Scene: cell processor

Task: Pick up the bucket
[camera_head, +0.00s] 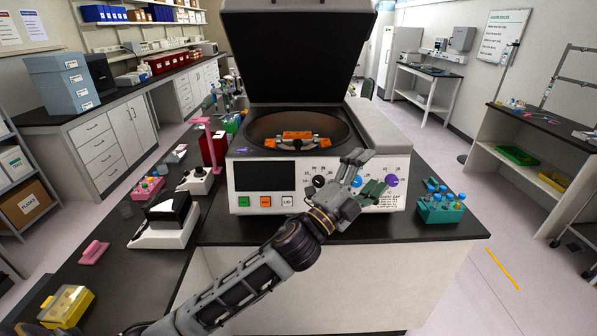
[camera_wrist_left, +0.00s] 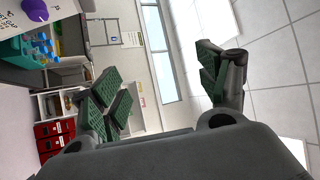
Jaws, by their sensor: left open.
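The open centrifuge (camera_head: 320,195) stands on the black-topped bench, its lid raised. In its round bowl sits an orange and grey rotor (camera_head: 297,138) with orange pieces at its sides; these look like the buckets, but are too small to tell apart. My left gripper (camera_head: 364,174) is in front of the centrifuge's right-hand knobs, below the bowl's rim and apart from the orange pieces. Its green-padded fingers are spread and empty, as the left wrist view also shows (camera_wrist_left: 163,85). My right gripper is in neither view.
A teal tube rack (camera_head: 440,208) with blue caps stands right of the centrifuge; it also shows in the left wrist view (camera_wrist_left: 30,52). Left are a black and white device (camera_head: 166,220), a pink rack (camera_head: 147,189) and a yellow box (camera_head: 66,306). The bench front is mostly clear.

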